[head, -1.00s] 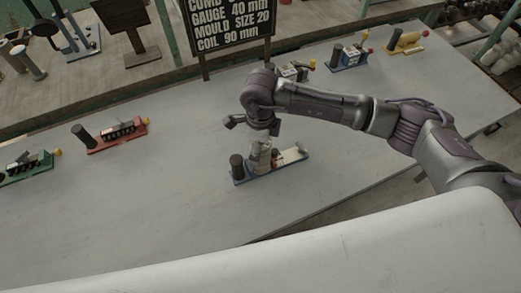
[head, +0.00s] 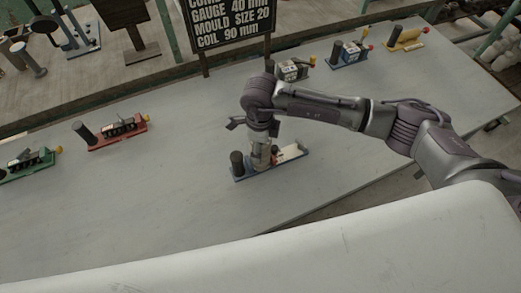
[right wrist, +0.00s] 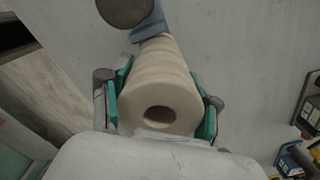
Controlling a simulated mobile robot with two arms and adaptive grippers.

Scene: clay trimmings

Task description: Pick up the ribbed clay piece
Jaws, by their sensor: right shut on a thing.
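The ribbed clay piece (right wrist: 158,75) is a cream cylinder with soft rings and a round hole in its near end, seen in the right wrist view. My right gripper (right wrist: 163,108) has its teal pads against both sides of it and is shut on it. In the head view the clay piece (head: 261,157) shows below my right gripper (head: 262,140), upright over the blue-edged board (head: 245,178). Whether its lower end touches the board is hidden. My left gripper is not in view.
A dark post (head: 237,164) stands on the board close beside the clay piece. Red (head: 135,137) and green (head: 25,174) stands are at left; a blue stand (head: 350,60) and a yellow stand (head: 405,43) are at back right. A sign (head: 228,18) stands behind.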

